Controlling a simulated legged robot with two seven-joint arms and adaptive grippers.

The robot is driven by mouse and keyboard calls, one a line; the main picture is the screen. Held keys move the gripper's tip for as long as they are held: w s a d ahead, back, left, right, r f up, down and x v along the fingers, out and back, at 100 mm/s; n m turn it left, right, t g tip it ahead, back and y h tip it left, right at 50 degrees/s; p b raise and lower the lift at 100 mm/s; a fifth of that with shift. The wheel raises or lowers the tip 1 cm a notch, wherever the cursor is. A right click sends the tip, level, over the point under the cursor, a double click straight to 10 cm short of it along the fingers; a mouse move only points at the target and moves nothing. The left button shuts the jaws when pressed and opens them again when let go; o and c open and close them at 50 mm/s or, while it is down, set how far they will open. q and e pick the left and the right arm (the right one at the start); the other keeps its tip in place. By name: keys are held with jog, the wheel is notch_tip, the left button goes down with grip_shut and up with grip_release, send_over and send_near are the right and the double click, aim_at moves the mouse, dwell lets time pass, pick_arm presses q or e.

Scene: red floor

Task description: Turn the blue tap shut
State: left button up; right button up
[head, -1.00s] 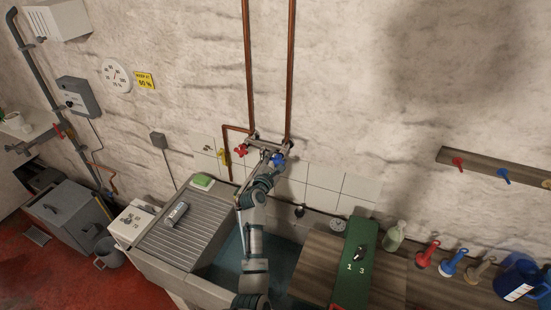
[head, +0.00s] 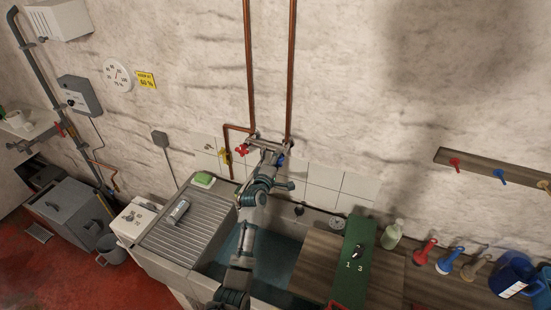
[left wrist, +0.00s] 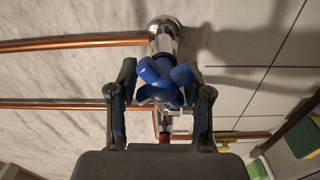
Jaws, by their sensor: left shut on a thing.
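The blue tap (head: 281,160) is on the wall fitting above the sink, at the right end of the mixer. In the head view it is mostly hidden behind my left gripper (head: 272,165). In the left wrist view the blue tap's lobed handle (left wrist: 165,82) sits between the two dark fingers of my left gripper (left wrist: 160,95), which is shut on it. The tap's chrome body (left wrist: 163,35) shows above the handle. My right gripper is not in view.
A red tap (head: 242,150) is at the left end of the fitting, close to my left gripper. Copper pipes (head: 290,70) rise up the wall. Below are the sink water (head: 268,262), a ribbed drainboard (head: 192,228) and a green board (head: 352,262).

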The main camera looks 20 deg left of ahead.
pick_arm(q)
jog(key=m, duration=0.1)
jog(key=d+f+m, duration=0.1)
jog(key=m, duration=0.1)
jog(key=shift+f, duration=0.2)
jog(key=shift+c, duration=0.5)
jog(key=m+p, duration=0.1)
jog(key=m, duration=0.4)
jog(key=shift+a+h, duration=0.15)
jog(key=shift+h, duration=0.15)
jog(key=shift+m, duration=0.3)
jog(key=o, duration=1.2)
jog(key=shift+c, duration=0.2)
jog(key=shift+r, duration=0.15)
jog(key=s, duration=1.1)
jog(key=shift+s+d, duration=0.2)
jog(key=shift+s, duration=0.2)
jog(key=shift+f, duration=0.2)
